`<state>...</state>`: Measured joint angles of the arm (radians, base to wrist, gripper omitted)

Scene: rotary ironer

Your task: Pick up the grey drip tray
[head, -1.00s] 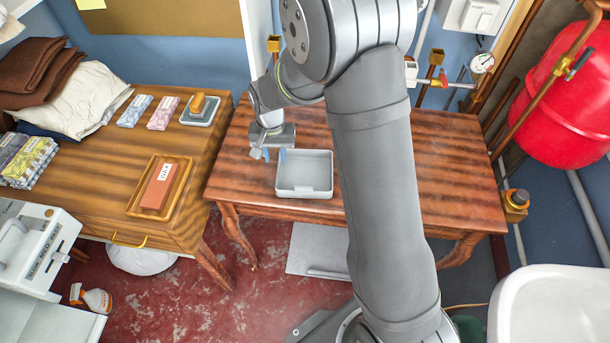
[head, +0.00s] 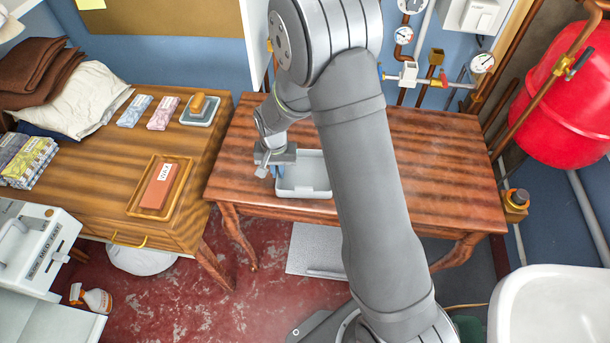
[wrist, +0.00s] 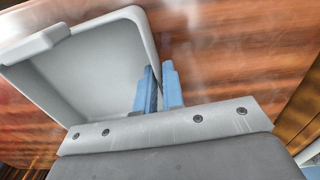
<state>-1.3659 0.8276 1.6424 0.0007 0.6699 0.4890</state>
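The grey drip tray (head: 308,193) is a shallow, light grey open box on the reddish wooden table, near its left front part. My arm hides its right end in the head view. My gripper (head: 270,171) is at the tray's left side, pointing down. In the wrist view the tray (wrist: 95,70) fills the upper left. The two blue fingers of my gripper (wrist: 158,88) are close together there, one on the inner side of the tray's wall and one outside it. They look shut on that wall, though the contact itself is hard to see.
The table (head: 450,165) is clear to the right. A wooden side table (head: 90,180) on the left holds a small wooden tray (head: 134,208) with a reddish block. Pipes and gauges (head: 403,36) line the back wall. A red tank (head: 565,95) stands at right.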

